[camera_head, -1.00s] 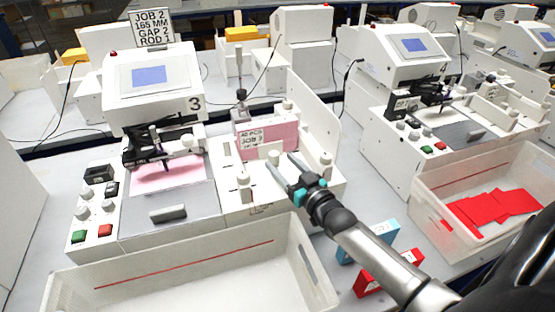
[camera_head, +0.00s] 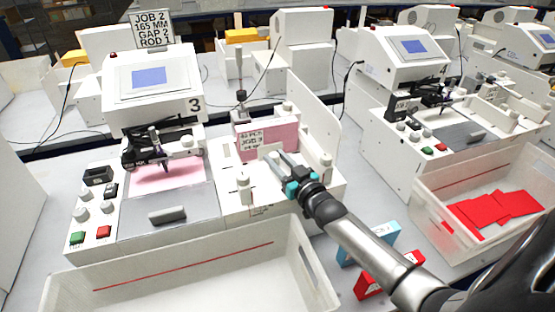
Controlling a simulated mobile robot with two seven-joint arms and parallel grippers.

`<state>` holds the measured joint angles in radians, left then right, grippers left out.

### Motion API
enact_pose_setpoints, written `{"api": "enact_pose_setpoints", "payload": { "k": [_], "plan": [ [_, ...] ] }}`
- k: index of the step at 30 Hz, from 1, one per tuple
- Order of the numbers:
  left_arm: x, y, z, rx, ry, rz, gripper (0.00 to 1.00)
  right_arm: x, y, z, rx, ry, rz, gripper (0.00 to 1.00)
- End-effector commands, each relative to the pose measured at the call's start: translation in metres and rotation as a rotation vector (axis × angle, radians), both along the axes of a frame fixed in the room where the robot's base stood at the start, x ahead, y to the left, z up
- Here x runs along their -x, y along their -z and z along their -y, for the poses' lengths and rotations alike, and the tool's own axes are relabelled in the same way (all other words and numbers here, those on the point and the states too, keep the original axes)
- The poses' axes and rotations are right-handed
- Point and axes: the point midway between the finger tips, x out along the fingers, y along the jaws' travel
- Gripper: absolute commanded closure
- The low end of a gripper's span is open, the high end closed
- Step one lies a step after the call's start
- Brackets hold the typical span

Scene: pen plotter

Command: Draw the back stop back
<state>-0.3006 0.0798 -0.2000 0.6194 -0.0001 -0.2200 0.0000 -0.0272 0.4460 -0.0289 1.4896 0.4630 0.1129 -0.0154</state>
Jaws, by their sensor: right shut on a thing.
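The plotter marked 3 (camera_head: 155,90) has a feed unit on its right with a pink card stack (camera_head: 283,138) standing in it, labelled on its front. A small white knob (camera_head: 266,150), which I take to be the back stop's, is in front of the stack. My right gripper (camera_head: 275,160) is shut on it, and its fingers hide much of the knob. My left gripper is not in view.
An empty white bin (camera_head: 180,285) stands in front of the plotter. A blue box (camera_head: 370,245) and a red box (camera_head: 385,275) lie below my right arm. Another plotter (camera_head: 405,60) and a bin with red cards (camera_head: 495,205) are to the right.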

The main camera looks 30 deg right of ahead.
Motion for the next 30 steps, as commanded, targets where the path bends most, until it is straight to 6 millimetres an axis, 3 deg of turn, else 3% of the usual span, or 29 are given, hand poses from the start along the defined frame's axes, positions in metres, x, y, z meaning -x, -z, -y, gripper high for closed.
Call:
{"api": "enact_pose_setpoints", "payload": {
  "k": [1, 8, 30],
  "plan": [
    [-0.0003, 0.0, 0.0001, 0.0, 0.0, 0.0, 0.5, 0.0001, 0.0001, 0.0, 0.0, 0.0, 0.0, 0.75],
    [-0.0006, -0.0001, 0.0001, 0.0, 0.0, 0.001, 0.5, 0.0002, 0.0001, 0.0, 0.0, 0.0, 0.0, 1.0],
    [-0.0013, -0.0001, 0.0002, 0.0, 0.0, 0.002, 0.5, 0.0002, 0.0003, 0.0, 0.0, 0.0, 0.0, 1.0]
  ]
}}
